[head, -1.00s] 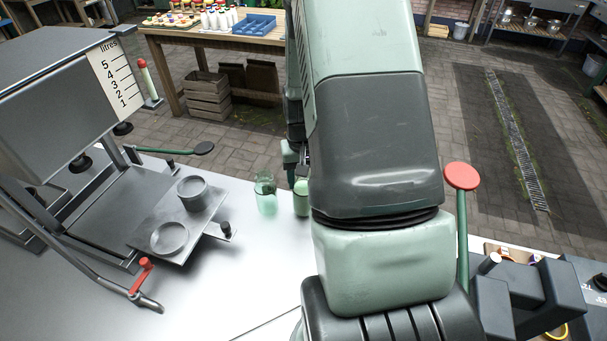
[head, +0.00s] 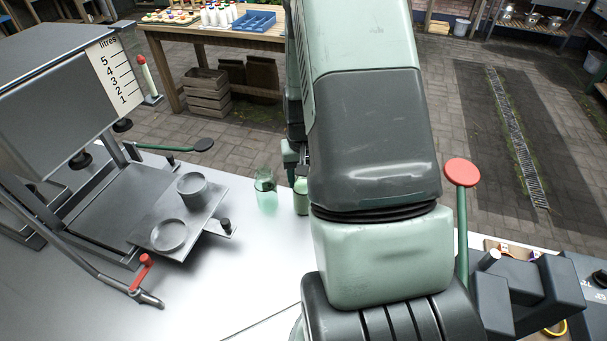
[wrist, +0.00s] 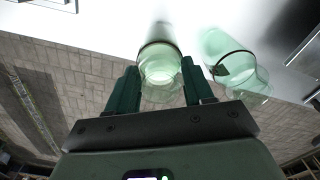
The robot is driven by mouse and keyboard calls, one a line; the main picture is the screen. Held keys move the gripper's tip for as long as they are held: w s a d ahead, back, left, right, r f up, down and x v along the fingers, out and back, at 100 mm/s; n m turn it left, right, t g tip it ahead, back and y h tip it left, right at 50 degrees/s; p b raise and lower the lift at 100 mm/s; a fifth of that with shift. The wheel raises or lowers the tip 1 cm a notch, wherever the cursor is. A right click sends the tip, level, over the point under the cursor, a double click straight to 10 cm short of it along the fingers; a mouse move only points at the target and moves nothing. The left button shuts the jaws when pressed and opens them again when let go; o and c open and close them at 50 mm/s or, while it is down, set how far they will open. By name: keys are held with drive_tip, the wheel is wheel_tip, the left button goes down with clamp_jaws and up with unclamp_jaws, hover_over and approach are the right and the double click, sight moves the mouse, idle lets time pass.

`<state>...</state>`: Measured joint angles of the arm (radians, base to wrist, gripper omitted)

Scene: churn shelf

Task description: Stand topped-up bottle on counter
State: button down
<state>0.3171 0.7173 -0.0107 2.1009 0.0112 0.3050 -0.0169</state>
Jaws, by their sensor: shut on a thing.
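A pale green bottle (head: 301,196) shows in the head view beside my arm, which hides its right part. In the wrist view the bottle (wrist: 160,62) is between the two dark green fingers of my gripper (wrist: 158,82), which is shut on it. I cannot tell whether its base touches the counter (head: 235,278). A second clear green glass vessel (head: 265,193) stands on the counter just left of the held bottle. It also shows in the wrist view (wrist: 232,62), apart from my fingers.
A grey dispenser with a litre scale (head: 118,73) stands at the left, with a metal cup (head: 192,191) and a round dish (head: 169,236) on its plate. A red-topped green lever (head: 462,173) rises at the right. The front middle of the counter is clear.

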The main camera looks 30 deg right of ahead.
drive_tip(key=shift+c, duration=1.8)
unclamp_jaws()
drive_tip(key=shift+c, duration=1)
drive_tip(key=shift+r, duration=4.05)
